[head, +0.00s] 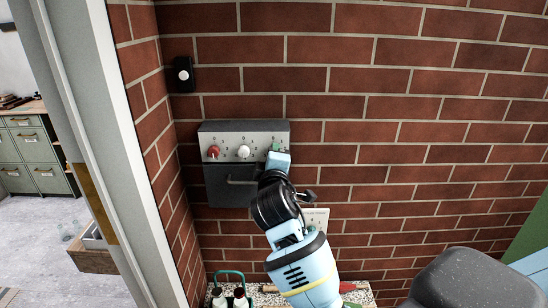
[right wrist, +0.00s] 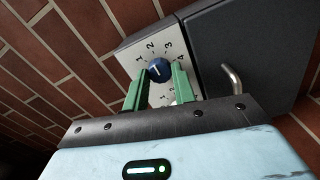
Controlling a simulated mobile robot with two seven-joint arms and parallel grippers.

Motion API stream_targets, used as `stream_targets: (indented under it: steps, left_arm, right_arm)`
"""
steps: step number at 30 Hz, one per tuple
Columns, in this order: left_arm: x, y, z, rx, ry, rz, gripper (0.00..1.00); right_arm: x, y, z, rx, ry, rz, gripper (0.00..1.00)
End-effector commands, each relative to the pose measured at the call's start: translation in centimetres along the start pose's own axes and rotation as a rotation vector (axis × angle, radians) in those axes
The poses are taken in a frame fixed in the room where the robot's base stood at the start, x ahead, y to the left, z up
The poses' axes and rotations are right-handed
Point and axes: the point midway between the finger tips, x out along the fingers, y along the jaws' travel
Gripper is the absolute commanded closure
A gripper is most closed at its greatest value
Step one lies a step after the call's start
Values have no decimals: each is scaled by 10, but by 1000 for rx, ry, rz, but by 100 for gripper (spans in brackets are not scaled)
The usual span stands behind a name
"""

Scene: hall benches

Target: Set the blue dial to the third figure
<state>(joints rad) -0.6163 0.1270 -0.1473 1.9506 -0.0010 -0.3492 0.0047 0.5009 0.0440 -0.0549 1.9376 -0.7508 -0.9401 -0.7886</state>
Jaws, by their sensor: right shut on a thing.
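A grey control box (head: 228,185) on the brick wall has a pale panel (head: 262,138) with a row of dials. A red dial (head: 214,151) is at the left and a white dial (head: 243,151) is in the middle. My right gripper (head: 276,148) is at the panel's right end and hides the blue dial in the head view. In the right wrist view the blue dial (right wrist: 159,70) sits between my green fingers, which are shut on it. Figures 1 to 4 surround it. Its white mark is partly visible; its exact figure is unclear. My left gripper is not in view.
A bar handle (head: 240,182) sticks out below the dials. A black switch (head: 183,75) is on the wall at upper left. A white plate (head: 317,217) is on the wall below the box. A door frame (head: 85,130) is at left.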

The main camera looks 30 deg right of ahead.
Motion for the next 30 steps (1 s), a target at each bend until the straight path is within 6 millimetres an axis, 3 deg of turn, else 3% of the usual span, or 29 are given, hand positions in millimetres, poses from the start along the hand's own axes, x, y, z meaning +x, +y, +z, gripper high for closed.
stream_targets:
  steps: [20,21,25,30]
  left_arm:
    - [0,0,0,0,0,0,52]
    - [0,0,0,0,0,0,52]
    - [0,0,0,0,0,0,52]
    - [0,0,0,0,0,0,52]
  right_arm:
    - [0,0,0,57,0,-1,96]
    - [0,0,0,57,0,-1,68]
    - [0,0,0,56,0,-1,52]
    - [0,0,0,56,0,-1,52]
